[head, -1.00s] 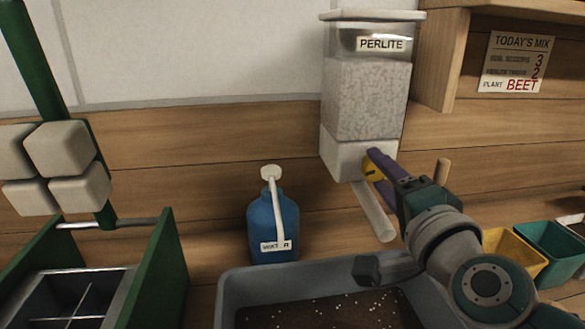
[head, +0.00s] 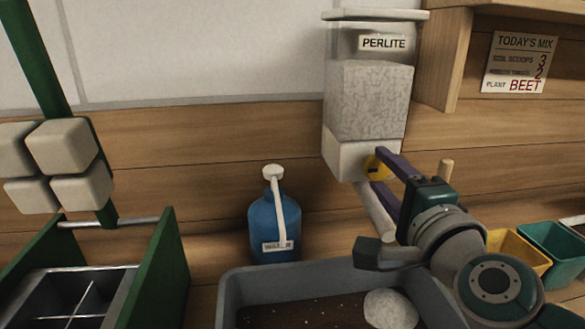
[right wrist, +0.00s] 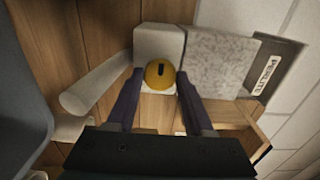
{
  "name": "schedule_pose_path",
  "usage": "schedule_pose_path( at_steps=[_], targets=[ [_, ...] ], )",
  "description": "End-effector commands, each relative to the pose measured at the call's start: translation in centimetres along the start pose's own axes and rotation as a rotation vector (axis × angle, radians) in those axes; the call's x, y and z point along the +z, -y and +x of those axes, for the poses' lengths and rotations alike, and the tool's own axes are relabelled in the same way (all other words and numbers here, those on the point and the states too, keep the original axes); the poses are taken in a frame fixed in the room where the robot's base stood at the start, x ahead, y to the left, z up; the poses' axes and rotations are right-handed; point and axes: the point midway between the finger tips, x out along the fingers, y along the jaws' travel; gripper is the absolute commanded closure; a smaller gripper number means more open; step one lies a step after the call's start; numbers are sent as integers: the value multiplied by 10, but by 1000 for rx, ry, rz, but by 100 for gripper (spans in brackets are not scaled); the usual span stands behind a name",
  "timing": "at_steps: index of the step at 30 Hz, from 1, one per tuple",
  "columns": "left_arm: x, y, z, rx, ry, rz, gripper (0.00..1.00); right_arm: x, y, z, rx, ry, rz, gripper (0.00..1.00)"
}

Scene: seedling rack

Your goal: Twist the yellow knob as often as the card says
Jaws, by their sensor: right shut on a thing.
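The yellow knob (head: 374,167) sits on the white base of the clear perlite dispenser (head: 372,95), which hangs on the wall. My right gripper (head: 379,175) is shut on the knob, with one purple finger on each side. In the right wrist view the knob (right wrist: 160,73) shows a dark slot pointing along the gripper, between the fingertips. The card (head: 519,62) reads "TODAY'S MIX", with 3 by soil scoops, 2 by what looks like perlite twists, and plant BEET. A pale heap (head: 391,309) lies on the soil in the grey tray (head: 240,285). My left gripper is out of view.
A white chute (head: 374,212) slopes down from the dispenser, partly behind my gripper. A blue water bottle (head: 274,228) stands left of it. A green rack (head: 165,255) is at the left. Yellow (head: 518,250) and green (head: 555,245) bins stand right of my arm.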

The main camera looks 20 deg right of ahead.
Motion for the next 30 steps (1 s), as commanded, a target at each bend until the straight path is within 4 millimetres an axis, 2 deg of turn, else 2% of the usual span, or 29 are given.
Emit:
schedule_pose_path(
  at_steps=[2,3,11,21,23,30],
  targets=[
    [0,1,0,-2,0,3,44,0,0,0,-1,0,0,100],
    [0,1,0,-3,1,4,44,0,0,0,-1,0,0,47],
    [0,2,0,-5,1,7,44,0,0,0,-1,0,-1,18],
    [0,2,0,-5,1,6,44,0,-1,-6,1,0,-1,18],
    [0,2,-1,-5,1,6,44,0,-1,-13,2,0,-1,18],
    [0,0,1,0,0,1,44,0,-2,-59,3,1,-2,18]
  ],
)
